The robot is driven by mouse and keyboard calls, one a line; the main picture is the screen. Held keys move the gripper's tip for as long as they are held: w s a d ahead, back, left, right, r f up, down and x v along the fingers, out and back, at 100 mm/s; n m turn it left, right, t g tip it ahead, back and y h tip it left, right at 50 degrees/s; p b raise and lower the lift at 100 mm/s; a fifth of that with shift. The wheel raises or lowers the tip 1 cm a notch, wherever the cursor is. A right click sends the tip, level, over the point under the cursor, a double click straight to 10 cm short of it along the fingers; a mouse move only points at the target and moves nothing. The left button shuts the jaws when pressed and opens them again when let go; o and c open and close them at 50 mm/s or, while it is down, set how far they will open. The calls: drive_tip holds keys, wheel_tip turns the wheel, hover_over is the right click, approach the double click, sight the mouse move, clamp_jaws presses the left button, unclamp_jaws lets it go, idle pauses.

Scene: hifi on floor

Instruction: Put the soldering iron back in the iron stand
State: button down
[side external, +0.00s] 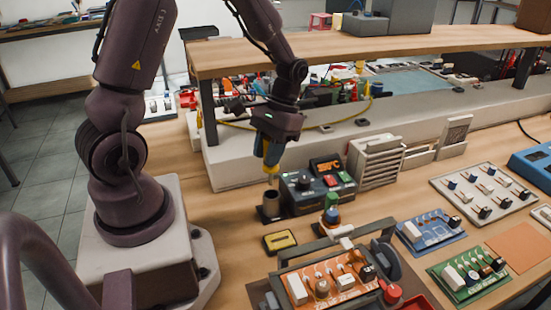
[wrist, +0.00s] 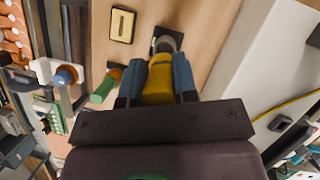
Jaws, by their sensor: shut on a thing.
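The soldering iron has a yellow handle (side external: 264,143) and hangs roughly upright, tip down, in my gripper (side external: 268,158). My gripper's blue fingers are shut on the handle, which also shows between them in the wrist view (wrist: 158,80). The iron stand (side external: 271,207) is a dark upright cup on a square base, directly below the iron. Its rim shows just past the handle in the wrist view (wrist: 166,37). The iron's grey lower end is at or just above the stand's mouth; I cannot tell whether the tip is inside.
A dark control box (side external: 318,190) with knobs stands close to the right of the stand. A small yellow-and-black tray (side external: 280,242) lies in front. A circuit board in a holder (side external: 325,280) is nearer the camera. A raised shelf (side external: 380,52) runs behind my gripper. Bare wood lies left of the stand.

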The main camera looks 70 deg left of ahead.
wheel_tip(320, 180, down, 7)
drive_tip(key=shift+r, duration=0.15)
idle(0.7)
drive_tip(key=shift+d, duration=0.1)
drive_tip(key=shift+c, duration=1.2)
unclamp_jaws()
drive_tip(key=shift+r, duration=3.5)
drive_tip(key=s+d+r+m+t+y, duration=0.1)
drive_tip(key=s+d+r+m+t, duration=0.1)
drive_tip(key=r, duration=0.7)
drive_tip(key=s+d+r+m+t, duration=0.2)
drive_tip(key=s+d+r+t, duration=0.2)
drive_tip(key=d+r+t, duration=0.3)
wheel_tip(320, 180, up, 3)
drive_tip(key=shift+s+f+m+t+y, duration=0.15)
drive_tip(key=shift+s+m+t+y, duration=0.2)
drive_tip(key=shift+m+t+y, duration=0.05)
